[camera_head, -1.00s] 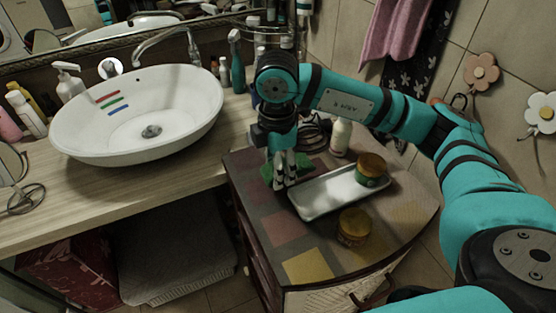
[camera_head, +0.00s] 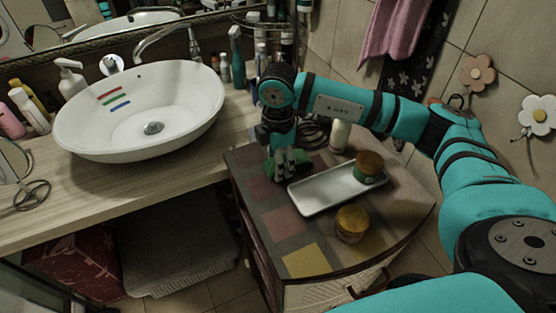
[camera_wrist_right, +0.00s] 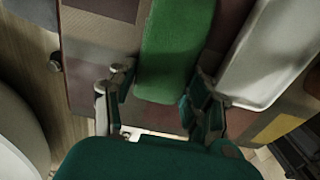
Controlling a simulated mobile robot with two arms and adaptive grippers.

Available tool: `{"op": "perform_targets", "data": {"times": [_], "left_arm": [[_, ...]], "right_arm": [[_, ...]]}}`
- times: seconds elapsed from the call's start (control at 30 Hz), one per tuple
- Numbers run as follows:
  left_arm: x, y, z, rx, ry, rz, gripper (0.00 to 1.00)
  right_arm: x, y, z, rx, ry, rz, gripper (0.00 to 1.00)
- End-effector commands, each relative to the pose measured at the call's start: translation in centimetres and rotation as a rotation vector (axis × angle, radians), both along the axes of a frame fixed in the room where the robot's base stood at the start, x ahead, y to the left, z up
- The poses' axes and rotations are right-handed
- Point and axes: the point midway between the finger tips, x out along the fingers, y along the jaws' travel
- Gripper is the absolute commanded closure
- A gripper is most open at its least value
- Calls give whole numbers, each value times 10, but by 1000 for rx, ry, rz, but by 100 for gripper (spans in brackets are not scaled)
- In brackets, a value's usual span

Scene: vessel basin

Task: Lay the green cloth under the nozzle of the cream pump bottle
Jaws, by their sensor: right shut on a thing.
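The green cloth (camera_head: 271,170) is at the dark chequered top of the small cabinet, left of the white tray. My right gripper (camera_head: 290,170) points down at it and is shut on it; the fingers hide part of the cloth. In the right wrist view the cloth (camera_wrist_right: 178,45) is a long green strip that reaches between the fingers of my right gripper (camera_wrist_right: 160,82). The cream pump bottle (camera_head: 71,82) stands upright behind the left side of the basin, its nozzle pointing left. My left gripper is not in view.
The white tray (camera_head: 318,198) holds a green jar with a brown lid (camera_head: 367,168). The round basin (camera_head: 85,145) fills much of the wooden counter (camera_head: 120,185). Several bottles stand at the far left.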

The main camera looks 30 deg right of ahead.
Motion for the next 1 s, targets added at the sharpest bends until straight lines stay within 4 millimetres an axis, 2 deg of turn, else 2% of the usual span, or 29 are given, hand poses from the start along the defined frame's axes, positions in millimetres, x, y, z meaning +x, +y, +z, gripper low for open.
{"op": "perform_targets", "data": {"times": [0.03, 0.2, 0.43, 0.57, 0.67, 1.0], "left_arm": [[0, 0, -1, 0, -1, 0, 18], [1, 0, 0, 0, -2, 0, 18], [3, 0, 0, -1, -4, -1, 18], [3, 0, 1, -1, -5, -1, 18], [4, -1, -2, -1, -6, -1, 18], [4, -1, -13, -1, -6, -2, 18]], "right_arm": [[0, 0, -1, 0, 0, 0, 46], [0, 0, -1, 0, 1, 0, 27], [0, 0, 0, 0, 0, 0, 27], [1, 0, 7, 1, -2, 0, 27], [1, 1, 22, 1, -4, 0, 27], [0, 1, 93, 2, -4, 1, 27]]}}
